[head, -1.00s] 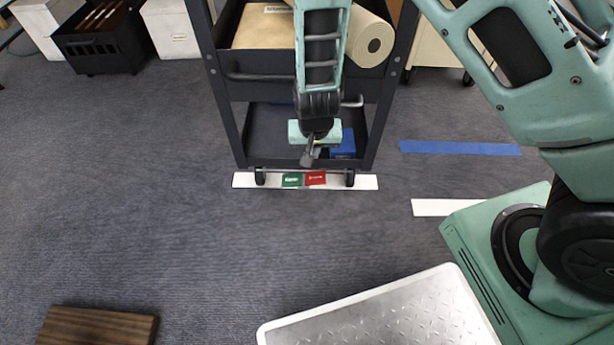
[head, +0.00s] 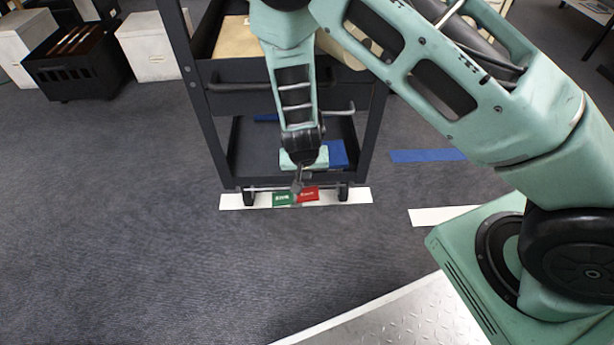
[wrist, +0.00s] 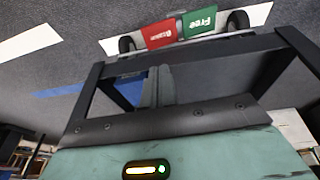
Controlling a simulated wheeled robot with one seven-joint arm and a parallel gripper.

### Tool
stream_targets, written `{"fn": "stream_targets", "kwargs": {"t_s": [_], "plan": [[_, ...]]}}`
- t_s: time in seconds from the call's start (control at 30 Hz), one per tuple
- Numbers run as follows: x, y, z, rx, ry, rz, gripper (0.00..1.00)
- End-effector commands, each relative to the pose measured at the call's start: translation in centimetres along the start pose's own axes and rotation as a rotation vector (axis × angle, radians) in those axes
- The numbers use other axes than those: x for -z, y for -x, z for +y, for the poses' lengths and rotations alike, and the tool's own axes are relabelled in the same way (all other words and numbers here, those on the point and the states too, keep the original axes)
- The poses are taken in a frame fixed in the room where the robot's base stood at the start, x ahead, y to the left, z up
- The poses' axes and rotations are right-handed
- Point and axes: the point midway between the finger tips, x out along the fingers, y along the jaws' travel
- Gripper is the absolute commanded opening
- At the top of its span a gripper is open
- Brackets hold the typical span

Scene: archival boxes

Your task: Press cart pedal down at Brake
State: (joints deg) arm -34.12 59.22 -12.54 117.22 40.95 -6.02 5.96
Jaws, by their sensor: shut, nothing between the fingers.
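The dark cart (head: 228,165) stands ahead of me. At its lower front edge are two pedal plates side by side, a green one marked Free (head: 283,199) and a red one marked Brake (head: 309,194). Both show upside down in the wrist view, red Brake (wrist: 159,34) and green Free (wrist: 199,22). My gripper (head: 297,188) is shut and empty, pointing down at the inner ends of the two plates. Its shut fingers (wrist: 157,86) show below the red plate in the wrist view. I cannot tell whether they touch a plate.
A white floor strip (head: 347,197) runs under the cart's front casters. A blue strip (head: 428,156) and another white strip (head: 440,215) lie to the right. A blue box (head: 338,153) sits on the lower shelf.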

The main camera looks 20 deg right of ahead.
Motion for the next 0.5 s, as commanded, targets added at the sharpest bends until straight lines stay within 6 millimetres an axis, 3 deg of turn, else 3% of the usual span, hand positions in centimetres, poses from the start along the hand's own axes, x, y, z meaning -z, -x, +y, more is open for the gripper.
{"fn": "stream_targets", "kwargs": {"t_s": [0.03,0.3,0.5], "plan": [[-0.2,-1.8,0.1,-0.002,-0.002,-0.001,0.0],[-0.2,-7.5,0.0,-0.001,-0.001,-0.002,0.0],[-0.8,-10.1,0.3,-0.001,0.0,-0.001,0.0]]}}
